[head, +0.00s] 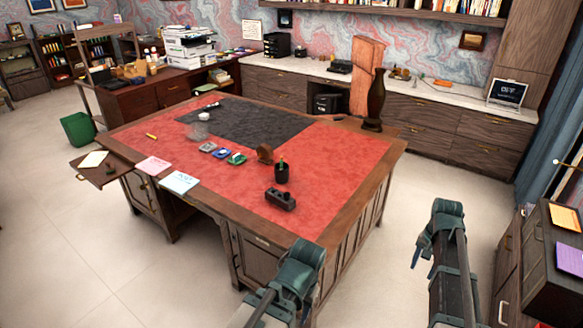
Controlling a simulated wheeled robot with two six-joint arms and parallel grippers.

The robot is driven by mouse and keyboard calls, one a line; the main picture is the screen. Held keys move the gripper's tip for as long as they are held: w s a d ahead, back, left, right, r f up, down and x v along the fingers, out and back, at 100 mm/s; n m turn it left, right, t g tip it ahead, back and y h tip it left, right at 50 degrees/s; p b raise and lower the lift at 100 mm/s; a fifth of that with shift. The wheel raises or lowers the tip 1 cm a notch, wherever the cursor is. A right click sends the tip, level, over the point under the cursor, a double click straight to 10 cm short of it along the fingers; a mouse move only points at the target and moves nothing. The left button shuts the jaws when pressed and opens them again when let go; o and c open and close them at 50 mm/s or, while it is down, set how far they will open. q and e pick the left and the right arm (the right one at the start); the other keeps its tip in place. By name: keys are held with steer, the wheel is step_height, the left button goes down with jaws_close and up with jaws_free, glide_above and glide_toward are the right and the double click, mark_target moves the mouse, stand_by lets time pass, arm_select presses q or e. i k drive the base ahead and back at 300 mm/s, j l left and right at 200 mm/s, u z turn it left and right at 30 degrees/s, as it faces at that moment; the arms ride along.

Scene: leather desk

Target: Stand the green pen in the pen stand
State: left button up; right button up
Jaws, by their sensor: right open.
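A small black cup (281,174), which looks like the pen stand, stands on the red leather desk top near its right front part. A thin green tip, likely the green pen (281,161), shows upright at the cup's mouth; its lower part is hidden. My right gripper (440,222) is at the lower right, off the desk's right side, open and apart from the pen and cup. My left gripper (303,264) is over the desk's front right edge, apart from both; its jaws cannot be made out.
A dark block (281,199) with round tops sits in front of the cup, and a brown round object (265,154) behind it. Small coloured items (222,153), paper notes (180,182) and a yellow pencil-like stick (151,136) lie leftward. A tall dark vase (375,100) stands at the back right corner.

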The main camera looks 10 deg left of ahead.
mark_target(272, 194)
steer(key=i+j, duration=0.2)
steer(key=i+j+z, duration=0.1)
steer(key=j, duration=0.35)
steer(key=i+j+z, duration=0.1)
steer(key=i+j, duration=0.3)
steer(key=j, duration=0.25)
steer(key=i+j+z, duration=0.1)
steer(key=j, duration=0.25)
steer(key=i+j, duration=0.2)
steer(key=j, duration=0.15)
steer(key=i+j, duration=0.15)
steer(key=j, duration=0.2)
steer(key=i+j, duration=0.15)
steer(key=j, duration=0.2)
steer(key=i+j, duration=0.15)
steer(key=j, duration=0.2)
steer(key=i+j, duration=0.15)
steer(key=j, duration=0.2)
steer(key=i+j+z, duration=0.1)
steer(key=j, duration=0.25)
steer(key=i+j, duration=0.1)
steer(key=i, duration=0.5)
